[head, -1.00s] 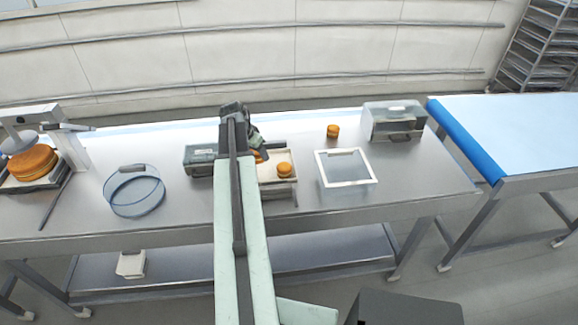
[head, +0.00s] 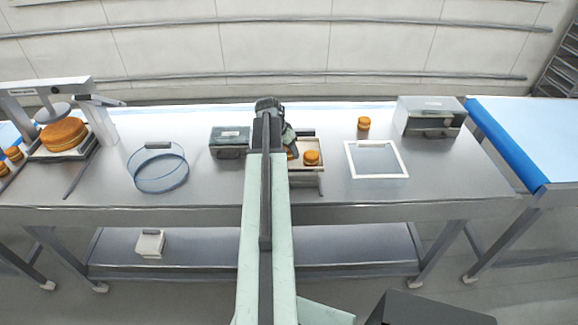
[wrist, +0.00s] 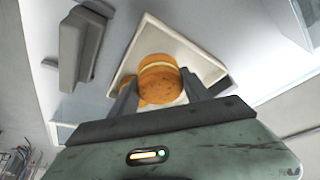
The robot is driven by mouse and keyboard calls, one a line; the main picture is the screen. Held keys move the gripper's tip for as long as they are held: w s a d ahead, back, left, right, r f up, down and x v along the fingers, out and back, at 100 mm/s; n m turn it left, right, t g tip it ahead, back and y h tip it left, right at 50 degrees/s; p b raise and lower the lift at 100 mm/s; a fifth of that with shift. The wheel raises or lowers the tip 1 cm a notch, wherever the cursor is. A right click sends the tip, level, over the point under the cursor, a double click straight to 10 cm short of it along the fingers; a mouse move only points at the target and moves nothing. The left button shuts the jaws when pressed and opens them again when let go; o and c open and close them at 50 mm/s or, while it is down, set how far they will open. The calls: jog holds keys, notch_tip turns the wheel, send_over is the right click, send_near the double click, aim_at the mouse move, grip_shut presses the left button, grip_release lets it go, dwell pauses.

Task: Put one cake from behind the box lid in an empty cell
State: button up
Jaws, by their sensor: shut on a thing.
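My gripper (wrist: 160,92) is shut on a round orange cake with a pale band (wrist: 158,72), seen between its fingers in the wrist view. In the head view the gripper (head: 288,147) is over the left part of a cream tray (head: 306,143), and my arm hides much of that spot. Another orange cake (head: 311,158) sits in the right part of the tray. A bit of orange also shows by the left finger in the wrist view. A single cake (head: 363,123) stands behind the white-framed clear box or lid (head: 376,174). Empty cells cannot be made out.
A grey box (head: 230,142) stands left of the tray, and a clear round tub (head: 158,172) farther left. A large cake (head: 64,132) sits on a press at the far left. A metal case (head: 430,117) stands at the back right. The steel table's front is clear.

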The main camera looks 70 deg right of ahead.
aim_at(288, 157)
notch_tip(288, 157, down, 4)
jog(key=b, duration=0.3)
jog(key=shift+f+b, duration=0.1)
jog(key=shift+b, duration=0.25)
jog(key=shift+r, duration=0.25)
jog(key=shift+f, duration=0.25)
jog(key=o, duration=0.9)
jog(key=shift+r, duration=0.1)
jog(key=shift+c, duration=0.2)
